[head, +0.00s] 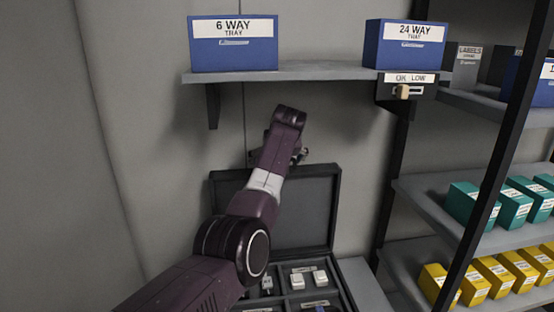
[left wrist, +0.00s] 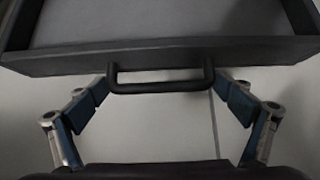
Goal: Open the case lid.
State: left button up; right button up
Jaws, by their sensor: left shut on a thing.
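The dark case lid (head: 314,205) stands raised and close to upright against the wall behind the case. The open case (head: 343,299) below it shows compartments holding small white pieces and other items. My left arm reaches up across the lid, and my left gripper (head: 300,156) is at the lid's top edge, partly hidden by its own wrist. In the left wrist view the black lid handle (left wrist: 160,87) lies between the fingers of the left gripper (left wrist: 168,98), which is shut on it. The lid edge (left wrist: 60,60) spans that view. My right gripper is not in view.
A wall shelf (head: 320,74) above the lid carries a blue 6 WAY tray box (head: 233,52) and a blue 24 WAY tray box (head: 404,51). A rack at the right holds teal boxes (head: 508,208) and yellow boxes (head: 492,278). Its dark post (head: 490,185) stands forward.

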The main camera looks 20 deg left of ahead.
pick_arm(q)
jog(key=shift+s+d, duration=0.15)
jog(key=o, duration=1.3)
jog(key=shift+d+r, duration=0.1)
jog(key=v, duration=1.2)
jog(key=shift+s, duration=0.1)
